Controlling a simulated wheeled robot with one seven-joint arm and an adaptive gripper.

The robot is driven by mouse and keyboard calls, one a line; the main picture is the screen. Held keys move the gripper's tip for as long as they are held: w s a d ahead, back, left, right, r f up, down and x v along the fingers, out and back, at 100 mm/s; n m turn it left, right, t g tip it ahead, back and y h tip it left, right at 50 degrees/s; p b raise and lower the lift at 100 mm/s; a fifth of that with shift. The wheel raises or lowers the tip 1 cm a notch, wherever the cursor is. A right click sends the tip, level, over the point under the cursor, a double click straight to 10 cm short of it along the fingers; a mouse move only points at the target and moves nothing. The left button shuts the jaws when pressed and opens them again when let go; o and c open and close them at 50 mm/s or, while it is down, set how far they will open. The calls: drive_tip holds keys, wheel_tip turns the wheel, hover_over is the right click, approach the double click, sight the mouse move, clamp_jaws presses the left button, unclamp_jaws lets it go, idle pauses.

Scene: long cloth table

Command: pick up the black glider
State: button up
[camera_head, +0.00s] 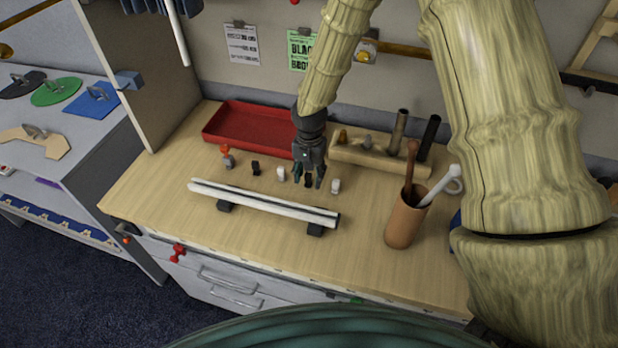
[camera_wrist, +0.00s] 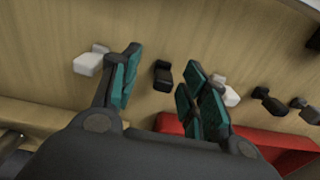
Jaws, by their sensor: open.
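A small black glider (camera_wrist: 163,76) stands on the wooden bench top; in the wrist view it shows between my open fingers, with a gap on both sides. My gripper (camera_head: 308,179) is open, pointing down over it in the head view, where the black glider (camera_head: 308,182) is partly hidden by the fingers. I cannot tell how far down beside it the fingertips reach. A second black glider (camera_head: 256,168) stands further left in the row; it also shows in the wrist view (camera_wrist: 270,101), outside my fingers.
White gliders stand on either side, one right (camera_head: 335,186) and one left (camera_head: 281,174). A grey piece with an orange top (camera_head: 228,158) ends the row. A white rail (camera_head: 262,203) lies in front. A red tray (camera_head: 212,137) and wooden rack (camera_head: 350,155) stand behind.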

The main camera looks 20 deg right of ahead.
sight(308, 174)
drive_tip(key=shift+w+f, duration=0.75)
drive_tip(key=shift+s+r, duration=0.35)
drive_tip(key=shift+s, duration=0.05)
drive_tip(key=c, duration=0.8)
drive_tip(key=shift+w+f, duration=0.15)
drive_tip(key=shift+r+b, duration=1.65)
drive_tip(key=shift+r, duration=3.4)
drive_tip(key=shift+f, duration=0.1)
drive_tip(key=shift+f+b, duration=1.95)
drive_tip(key=shift+f, duration=2.95)
